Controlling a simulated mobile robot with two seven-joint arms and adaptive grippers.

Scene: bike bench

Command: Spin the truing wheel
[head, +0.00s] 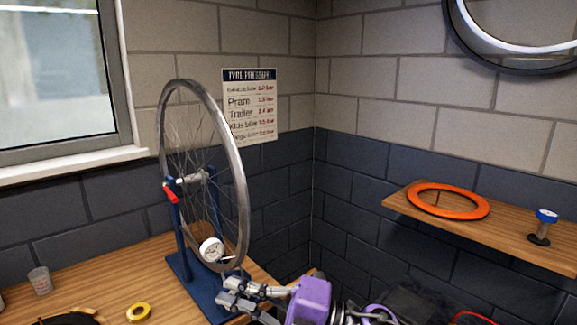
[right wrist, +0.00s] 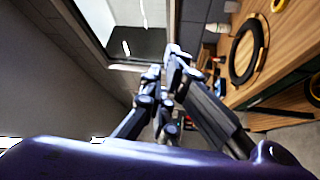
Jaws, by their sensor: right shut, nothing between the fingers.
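The truing wheel (head: 239,175) is a grey spoked rim standing upright in a blue truing stand (head: 181,262) on the wooden bench in the head view. A red lever (head: 169,193) is by its hub, and a white dial gauge (head: 211,250) is at its lower rim. My right gripper (head: 228,291), with a purple body, is just below the wheel's lower rim, by the stand's base. Its fingers are shut and empty; they also show in the right wrist view (right wrist: 168,62). I cannot tell whether they touch the stand. My left gripper is not in view.
The bench holds a grey cup (head: 39,280) and a yellow tape roll (head: 139,313). A black ring (right wrist: 236,62) lies on the wood in the right wrist view. At right, a shelf (head: 500,240) carries an orange ring (head: 418,204) and a blue-topped item (head: 546,215).

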